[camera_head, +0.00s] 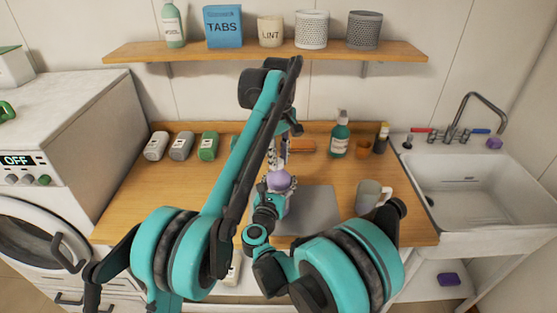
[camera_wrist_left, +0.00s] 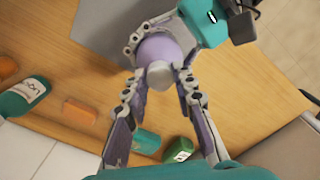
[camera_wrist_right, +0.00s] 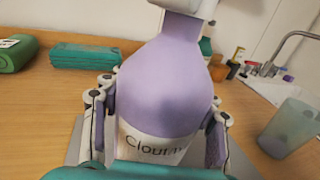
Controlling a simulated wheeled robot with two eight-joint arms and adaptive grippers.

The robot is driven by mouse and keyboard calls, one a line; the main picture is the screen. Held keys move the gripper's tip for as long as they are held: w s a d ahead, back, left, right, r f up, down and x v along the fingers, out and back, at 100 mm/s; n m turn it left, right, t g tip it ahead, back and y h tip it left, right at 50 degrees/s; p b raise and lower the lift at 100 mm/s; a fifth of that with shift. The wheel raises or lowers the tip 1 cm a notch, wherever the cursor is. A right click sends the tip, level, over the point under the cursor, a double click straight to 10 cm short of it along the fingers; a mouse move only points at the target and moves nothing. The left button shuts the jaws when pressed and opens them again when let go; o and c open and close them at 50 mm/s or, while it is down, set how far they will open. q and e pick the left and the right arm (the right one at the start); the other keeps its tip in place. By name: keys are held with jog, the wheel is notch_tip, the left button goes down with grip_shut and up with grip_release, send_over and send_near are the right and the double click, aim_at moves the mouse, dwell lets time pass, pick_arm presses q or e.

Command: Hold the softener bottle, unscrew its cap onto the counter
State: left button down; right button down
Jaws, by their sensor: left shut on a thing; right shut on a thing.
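The softener bottle (camera_wrist_right: 165,90) is lilac with a white label; it stands upright between the fingers of my right gripper (camera_wrist_right: 160,120), which is shut on its body. In the head view the bottle (camera_head: 280,182) is mostly hidden by my arms. The white cap (camera_wrist_left: 160,74) is on top of the bottle in the left wrist view. My left gripper (camera_wrist_left: 161,84) comes from above and is shut on the cap, and it also shows in the head view (camera_head: 283,160). The wooden counter (camera_head: 330,180) lies around them.
A grey mat (camera_head: 318,207) lies by the bottle. A translucent cup (camera_head: 368,194) stands to the right, near the sink (camera_head: 462,180). A green pump bottle (camera_head: 340,138) and an orange block (camera_head: 302,146) are at the back.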

pick_arm(q)
jog(key=shift+r, duration=0.65)
jog(key=shift+r, duration=2)
pick_arm(e)
jog(key=shift+c, duration=2.1)
grip_release()
